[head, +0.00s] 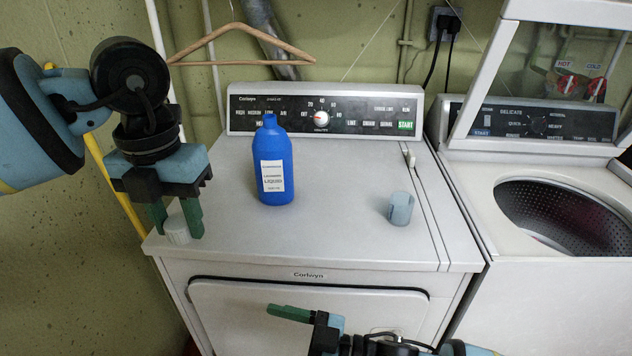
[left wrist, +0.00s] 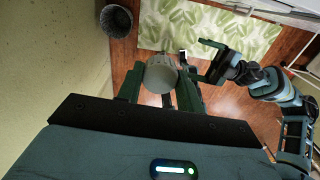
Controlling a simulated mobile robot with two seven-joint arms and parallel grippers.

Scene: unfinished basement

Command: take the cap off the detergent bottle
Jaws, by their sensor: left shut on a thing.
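The blue detergent bottle (head: 273,170) with a white label stands upright on the dryer top, its narrow neck bare at the top. A pale grey-white cap (head: 177,229) is between the fingers of my left gripper (head: 175,219), at the front left of the dryer top. The left wrist view shows this cap (left wrist: 161,74) held between the two green fingers. Whether it touches the surface I cannot tell. My right gripper (head: 290,313) is low in front of the dryer, apart from the bottle. One finger shows there, set well to the side; it looks open and empty.
A small blue-grey cup (head: 400,208) stands at the right of the dryer top (head: 330,225). An open washer (head: 560,285) is at the right. A wooden hanger (head: 240,35) hangs behind. A dark bin (left wrist: 116,20) and leafy mat (left wrist: 215,28) are on the floor.

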